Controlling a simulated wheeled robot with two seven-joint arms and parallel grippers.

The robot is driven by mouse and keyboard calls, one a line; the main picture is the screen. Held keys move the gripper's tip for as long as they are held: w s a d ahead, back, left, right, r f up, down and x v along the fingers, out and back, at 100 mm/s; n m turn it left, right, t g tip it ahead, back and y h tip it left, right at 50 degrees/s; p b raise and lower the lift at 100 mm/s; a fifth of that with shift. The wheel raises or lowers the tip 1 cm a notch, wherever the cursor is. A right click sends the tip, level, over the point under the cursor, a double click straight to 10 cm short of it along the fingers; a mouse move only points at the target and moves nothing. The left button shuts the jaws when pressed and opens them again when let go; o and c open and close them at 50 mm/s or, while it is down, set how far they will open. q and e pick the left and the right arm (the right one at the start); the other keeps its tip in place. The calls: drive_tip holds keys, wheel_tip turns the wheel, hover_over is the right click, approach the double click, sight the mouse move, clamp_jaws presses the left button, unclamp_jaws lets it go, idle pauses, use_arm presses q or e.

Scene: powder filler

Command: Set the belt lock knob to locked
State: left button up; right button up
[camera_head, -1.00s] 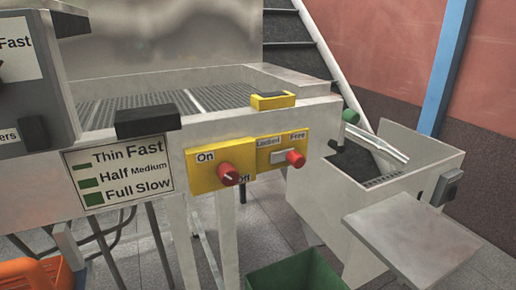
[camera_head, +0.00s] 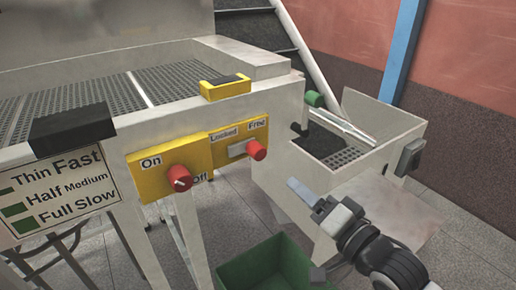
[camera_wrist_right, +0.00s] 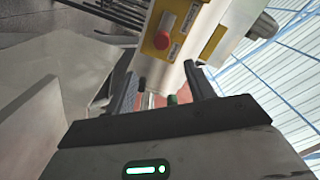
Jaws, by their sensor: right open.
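The belt lock knob (camera_head: 257,150) is red and sits on a yellow panel (camera_head: 200,153) on the machine's front. It is at the right end of its slot, under the word Free; the word Locked is to its left. My right gripper (camera_head: 308,194) is open and empty, to the right of and below the knob, apart from it. My left gripper is not in view.
A red On/Off knob (camera_head: 178,178) sits left of the lock knob. A green-knobbed lever (camera_head: 314,99) stands at the machine's corner. A metal hopper box (camera_head: 432,134) is at the right, behind my gripper. A green bin (camera_head: 232,272) is below.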

sight(261, 155)
drive_tip(key=x, duration=1.6)
drive_tip(key=shift+r+p, duration=0.15)
drive_tip(key=shift+p, duration=0.2)
